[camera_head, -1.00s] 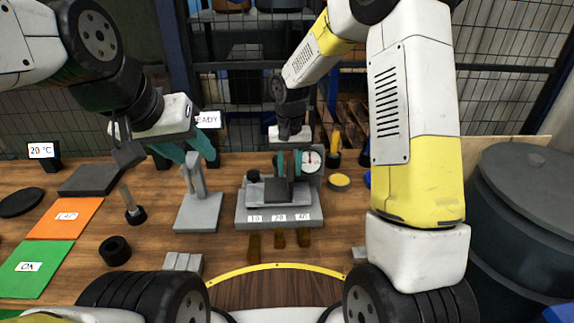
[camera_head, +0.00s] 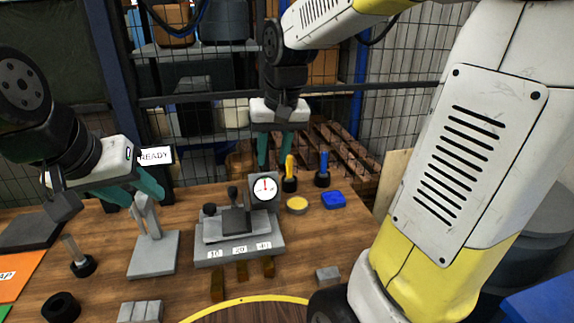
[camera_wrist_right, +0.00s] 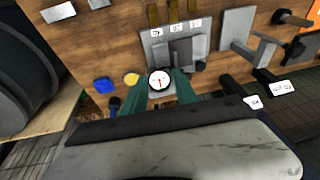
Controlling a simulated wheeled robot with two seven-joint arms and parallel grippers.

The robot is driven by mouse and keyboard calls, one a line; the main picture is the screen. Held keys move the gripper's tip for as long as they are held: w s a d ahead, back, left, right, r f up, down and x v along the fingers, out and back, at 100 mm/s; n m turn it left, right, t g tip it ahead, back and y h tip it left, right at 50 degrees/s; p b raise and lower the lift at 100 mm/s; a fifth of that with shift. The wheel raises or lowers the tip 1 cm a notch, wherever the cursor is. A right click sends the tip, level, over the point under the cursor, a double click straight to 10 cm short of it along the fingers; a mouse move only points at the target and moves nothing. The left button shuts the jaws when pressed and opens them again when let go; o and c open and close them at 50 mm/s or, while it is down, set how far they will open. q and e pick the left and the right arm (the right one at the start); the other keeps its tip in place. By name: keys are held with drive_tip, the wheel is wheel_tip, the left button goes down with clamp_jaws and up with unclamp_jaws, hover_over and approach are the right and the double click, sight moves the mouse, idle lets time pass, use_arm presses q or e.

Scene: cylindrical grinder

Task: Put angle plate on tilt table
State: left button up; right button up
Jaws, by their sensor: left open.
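The tilt table appears to be the grey stepped fixture (camera_head: 240,250) with labels 10, 20 and 40 on its front; the right wrist view also shows it (camera_wrist_right: 150,47). A dark grey angled piece (camera_head: 236,221), likely the angle plate, sits on top of it, with a dark upright knob beside or behind it. My right gripper (camera_head: 274,164) is open and empty, above and behind the fixture, near the dial gauge (camera_head: 264,188). My left gripper (camera_head: 139,193) is open beside the upright of a grey stand (camera_head: 152,256); its fingers look empty.
A yellow round tin (camera_head: 297,204), a blue block (camera_head: 334,200) and yellow and blue handled tools stand at the back right. A black ring (camera_head: 61,306) and a pin in a black base (camera_head: 82,264) lie at left. A READY sign (camera_head: 155,156) stands behind.

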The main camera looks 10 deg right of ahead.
drive_tip(key=s+d+r+t+y, duration=0.1)
drive_tip(key=s+d+r+t, duration=0.1)
drive_tip(key=s, duration=1)
drive_tip(key=shift+s+d+r+t, duration=0.15)
drive_tip(key=shift+s+d+t, duration=0.05)
drive_tip(key=shift+d+t, duration=0.45)
